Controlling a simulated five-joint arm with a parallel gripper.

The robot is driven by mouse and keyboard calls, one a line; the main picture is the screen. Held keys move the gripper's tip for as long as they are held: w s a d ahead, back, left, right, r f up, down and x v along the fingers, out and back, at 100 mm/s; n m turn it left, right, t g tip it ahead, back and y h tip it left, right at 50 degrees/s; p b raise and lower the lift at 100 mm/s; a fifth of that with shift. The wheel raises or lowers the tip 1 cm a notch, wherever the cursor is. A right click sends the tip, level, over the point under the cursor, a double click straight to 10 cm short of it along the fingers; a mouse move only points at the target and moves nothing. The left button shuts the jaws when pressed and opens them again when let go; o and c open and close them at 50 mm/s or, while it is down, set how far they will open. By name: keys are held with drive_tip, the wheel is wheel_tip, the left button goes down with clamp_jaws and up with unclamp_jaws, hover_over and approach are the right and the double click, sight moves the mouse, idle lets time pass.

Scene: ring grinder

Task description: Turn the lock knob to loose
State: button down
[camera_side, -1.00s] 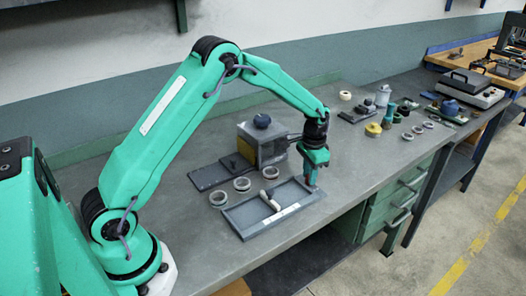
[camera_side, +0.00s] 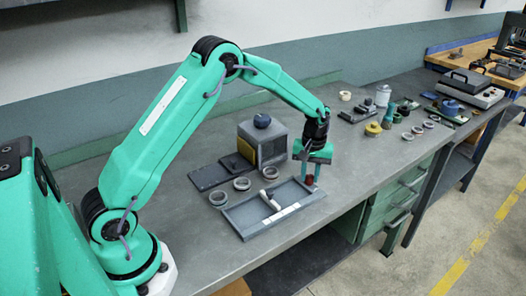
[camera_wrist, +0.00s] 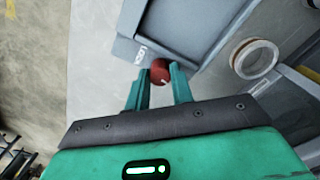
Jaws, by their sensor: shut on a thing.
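The red lock knob (camera_wrist: 159,72) sits at the corner of a grey tray-like fixture (camera_wrist: 188,18). A pale line shows on the knob's side. My gripper (camera_wrist: 158,80) points down with one finger on each side of the knob and is shut on it. In the side view my gripper (camera_side: 310,178) is at the fixture's right corner, and the red knob (camera_side: 310,181) shows low between the fingers.
A white-handled lever (camera_side: 270,200) lies in the fixture (camera_side: 240,224). Several metal rings (camera_side: 242,184) are to its left and behind it. A grey box with a dark blue knob (camera_side: 262,122) stands behind.

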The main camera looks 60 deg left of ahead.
sight(310, 176)
drive_tip(key=shift+r+n, duration=0.1)
drive_tip(key=shift+n, duration=1.4)
drive_tip(key=c, duration=1.2)
unclamp_jaws()
drive_tip(key=shift+r, duration=3.9)
